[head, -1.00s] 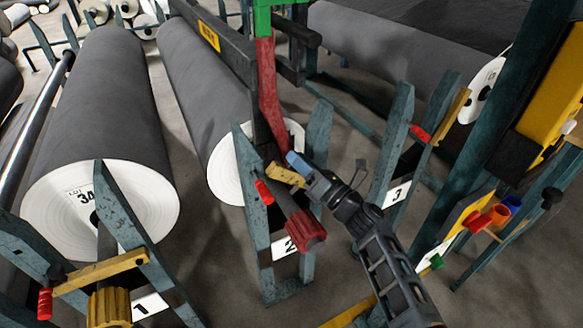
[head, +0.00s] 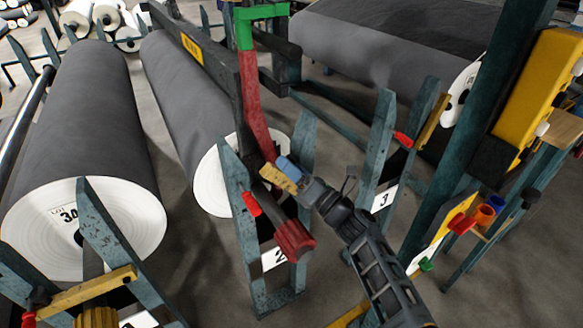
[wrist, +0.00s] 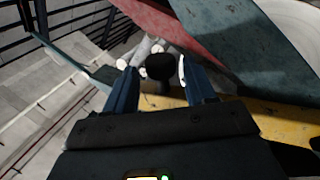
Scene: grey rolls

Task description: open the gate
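The gate seems to be the yellow bar (head: 283,180) at stand 2 (head: 238,215), in front of the middle grey roll (head: 185,90). A red grip (head: 251,204) sits on the stand's left post. My gripper (head: 286,168) is at the bar, its blue fingers partly overlapping it in the head view. In the wrist view my gripper (wrist: 160,82) has its fingers spread, with a round black knob (wrist: 160,67) between them. Gaps show on both sides of the knob. The yellow bar (wrist: 275,122) runs below and right of the fingers. Where the knob joins the bar is hidden.
A red and green upright (head: 250,80) stands close behind my gripper. A red ribbed part (head: 293,240) juts out below. Stand 1 with its yellow bar (head: 90,290) is left; stand 3 (head: 375,150) is right. Coloured knobs (head: 480,215) sit at far right.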

